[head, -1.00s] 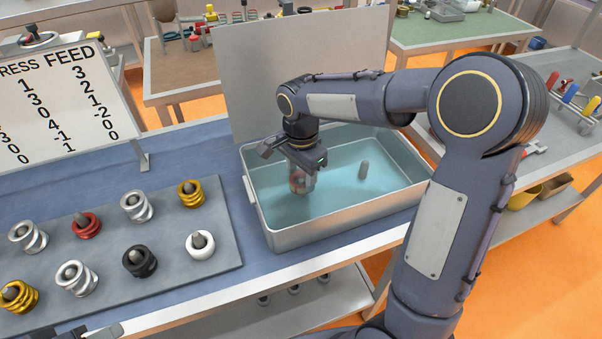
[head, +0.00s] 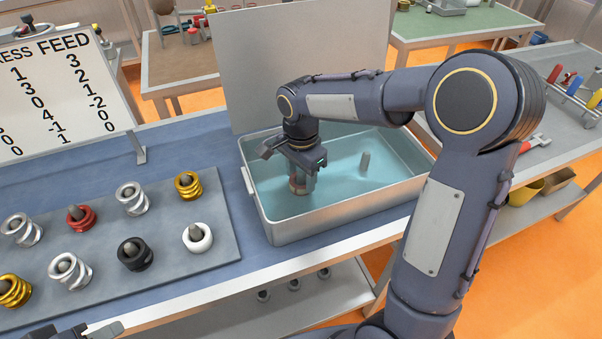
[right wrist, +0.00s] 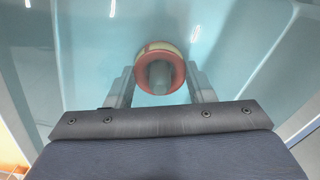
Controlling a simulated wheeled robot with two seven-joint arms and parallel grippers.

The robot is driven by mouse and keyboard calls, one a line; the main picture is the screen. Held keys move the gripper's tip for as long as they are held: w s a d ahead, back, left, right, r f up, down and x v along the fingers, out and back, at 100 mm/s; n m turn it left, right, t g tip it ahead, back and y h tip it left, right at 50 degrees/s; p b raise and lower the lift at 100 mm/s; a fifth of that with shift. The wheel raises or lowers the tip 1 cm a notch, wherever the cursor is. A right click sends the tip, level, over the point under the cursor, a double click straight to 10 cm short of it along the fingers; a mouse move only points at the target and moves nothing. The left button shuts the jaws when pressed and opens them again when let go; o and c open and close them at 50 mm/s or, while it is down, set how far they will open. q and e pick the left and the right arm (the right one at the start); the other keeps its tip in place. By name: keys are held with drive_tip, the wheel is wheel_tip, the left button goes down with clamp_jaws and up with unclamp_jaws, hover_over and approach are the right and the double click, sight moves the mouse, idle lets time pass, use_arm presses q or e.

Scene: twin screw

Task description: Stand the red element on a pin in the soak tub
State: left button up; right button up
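The soak tub (head: 330,222) is a grey metal tray of bluish liquid. A free grey pin (head: 365,161) stands in it towards the right. My right gripper (head: 302,182) reaches down into the left part of the tub. Its fingers flank and touch a red element (right wrist: 142,75) with a cream band. A grey pin (right wrist: 158,76) shows in the element's bore. I cannot tell whether the element rests on the tub floor. Another red element (head: 85,222) stands on a pin on the grey board. Part of my left gripper (head: 82,331) shows at the bottom left edge.
The grey board (head: 215,255) left of the tub holds several gold, silver, black and white elements on pins. A lettered sign (head: 60,90) stands behind it. An upright grey panel (head: 300,60) rises behind the tub. The tub's right half is otherwise clear.

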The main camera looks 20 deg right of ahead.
drive_tip(key=o, duration=0.4)
drive_tip(key=shift+o, duration=0.2)
wheel_tip(320, 180, up, 8)
drive_tip(key=shift+f, duration=0.2)
drive_tip(key=shift+r, duration=0.15)
drive_tip(key=shift+s+d+r+n, duration=0.15)
drive_tip(key=shift+s+n, duration=0.15)
drive_tip(key=shift+s, duration=0.1)
drive_tip(key=s+a+f+n+t+y, duration=0.1)
drive_tip(key=s+n+t, duration=0.4)
drive_tip(key=s+n, duration=0.7)
drive_tip(key=s+f+y, duration=0.1)
drive_tip(key=s+y, duration=0.1)
drive_tip(key=s, duration=0.6)
drive_tip(key=shift+s+a+f+t+y, duration=0.2)
drive_tip(key=shift+s+t+y, duration=0.1)
drive_tip(key=shift+s+y, duration=0.1)
